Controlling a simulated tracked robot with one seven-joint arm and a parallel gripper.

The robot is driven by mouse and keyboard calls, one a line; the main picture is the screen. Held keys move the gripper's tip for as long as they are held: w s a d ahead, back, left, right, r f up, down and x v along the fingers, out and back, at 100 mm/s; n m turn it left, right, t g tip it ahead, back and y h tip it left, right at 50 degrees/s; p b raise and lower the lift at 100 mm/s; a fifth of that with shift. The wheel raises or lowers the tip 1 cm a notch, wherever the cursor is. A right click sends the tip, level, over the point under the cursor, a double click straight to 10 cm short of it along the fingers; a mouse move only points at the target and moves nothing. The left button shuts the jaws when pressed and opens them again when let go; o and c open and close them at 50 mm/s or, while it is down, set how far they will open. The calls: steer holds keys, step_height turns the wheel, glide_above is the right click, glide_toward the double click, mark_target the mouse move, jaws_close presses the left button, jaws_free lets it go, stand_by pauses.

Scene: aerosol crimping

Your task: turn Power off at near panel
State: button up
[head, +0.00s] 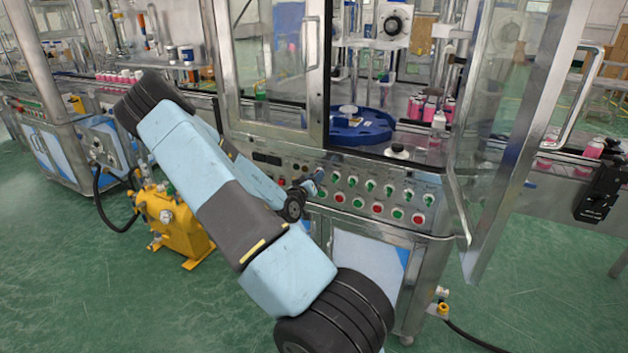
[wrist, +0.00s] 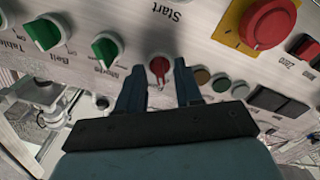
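The near control panel (head: 290,166) is the tilted metal strip on the front of the machine. My gripper (head: 316,183) is at its left part in the head view. In the wrist view, my gripper (wrist: 160,75) is open, with one dark finger on each side of a small red rotary knob (wrist: 160,66). Gaps show between the knob and both fingers. I cannot tell how deep the fingertips reach around it. No readable Power label shows; the panel text appears upside down. In the head view this knob is hidden or too small to tell.
In the wrist view, green knobs (wrist: 105,47) lie left of the fingers, small round buttons (wrist: 221,82) right, and a red mushroom button on yellow (wrist: 268,22) upper right. An open glass door (head: 505,120) stands right of the panel. A yellow pump unit (head: 175,225) stands left.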

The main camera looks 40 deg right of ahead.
steer(key=shift+a, duration=0.1)
steer(key=v, duration=1.3)
steer(key=shift+a, duration=0.25)
steer(key=shift+f, duration=0.1)
